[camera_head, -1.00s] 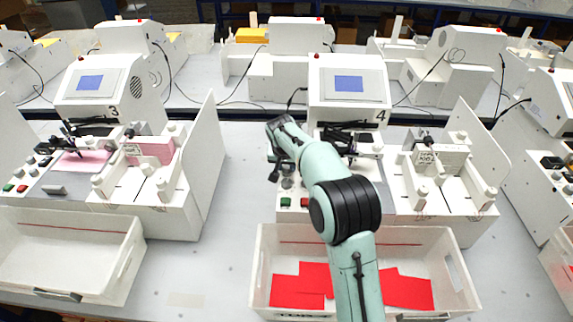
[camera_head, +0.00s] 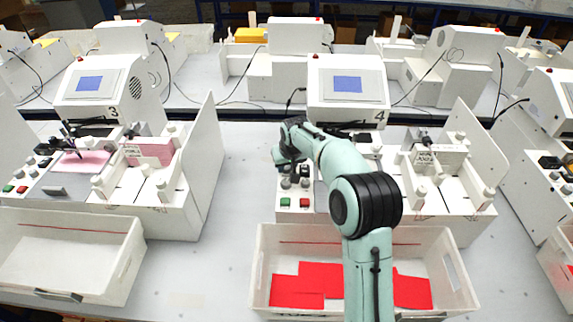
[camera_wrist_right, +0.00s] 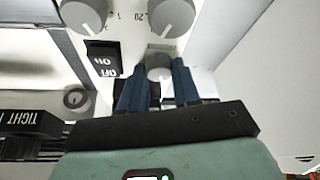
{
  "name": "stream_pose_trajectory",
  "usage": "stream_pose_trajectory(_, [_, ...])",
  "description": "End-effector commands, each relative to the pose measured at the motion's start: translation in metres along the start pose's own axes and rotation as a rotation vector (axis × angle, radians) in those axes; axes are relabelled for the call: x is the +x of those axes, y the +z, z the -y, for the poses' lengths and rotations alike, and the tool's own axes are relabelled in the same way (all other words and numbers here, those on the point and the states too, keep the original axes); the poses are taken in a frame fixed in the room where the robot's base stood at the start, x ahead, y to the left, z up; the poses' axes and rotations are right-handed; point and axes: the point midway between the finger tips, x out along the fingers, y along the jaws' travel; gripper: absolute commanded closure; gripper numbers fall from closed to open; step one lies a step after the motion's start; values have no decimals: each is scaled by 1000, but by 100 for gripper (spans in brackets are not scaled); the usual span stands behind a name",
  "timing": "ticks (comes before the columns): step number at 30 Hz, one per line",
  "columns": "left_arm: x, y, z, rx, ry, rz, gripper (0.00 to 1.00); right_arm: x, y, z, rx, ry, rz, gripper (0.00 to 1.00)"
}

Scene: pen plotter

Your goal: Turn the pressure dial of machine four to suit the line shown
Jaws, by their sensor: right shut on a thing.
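Machine four (camera_head: 348,88), a white plotter with a blue screen and a "4" on its front, stands at centre. My right gripper (camera_head: 286,158) is at the left side of its control panel. In the right wrist view, the blue fingers of my right gripper (camera_wrist_right: 158,84) are shut on a small grey dial (camera_wrist_right: 159,66). Its label and setting cannot be read. Two larger grey dials (camera_wrist_right: 84,14) and (camera_wrist_right: 171,17) sit beyond it, with numbers between them. My arm hides much of the machine's drawing area, and no drawn line can be made out. My left gripper is not in view.
A black on/off switch (camera_wrist_right: 104,58) sits close beside the fingers. Green and red buttons (camera_head: 304,202) are on the panel's front. A white bin (camera_head: 262,262) with red sheets stands before the machine. Machine three (camera_head: 100,85) stands left, with clear table between.

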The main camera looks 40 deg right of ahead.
Motion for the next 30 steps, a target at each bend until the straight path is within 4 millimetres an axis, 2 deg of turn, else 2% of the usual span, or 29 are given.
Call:
stream_pose_trajectory(7, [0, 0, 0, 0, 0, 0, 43, -1, -1, 0, 1, 0, -3, 99])
stream_pose_trajectory(8, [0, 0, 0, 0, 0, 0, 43, -1, -1, 0, 2, 0, -3, 62])
stream_pose_trajectory(9, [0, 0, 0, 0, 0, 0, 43, -1, -1, 0, 2, 0, -3, 49])
stream_pose_trajectory(10, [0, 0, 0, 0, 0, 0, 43, -1, -1, 0, 2, 0, -3, 43])
stream_pose_trajectory(19, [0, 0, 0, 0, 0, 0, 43, -1, 0, 0, 1, 0, -2, 43])
stream_pose_trajectory(22, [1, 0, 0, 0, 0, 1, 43, -8, -1, 0, 1, 0, -4, 43])
stream_pose_trajectory(26, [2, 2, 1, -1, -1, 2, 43, -29, -1, 0, 1, -1, -6, 43])
stream_pose_trajectory(30, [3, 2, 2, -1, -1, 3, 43, -62, -1, 0, 1, -1, -7, 43])
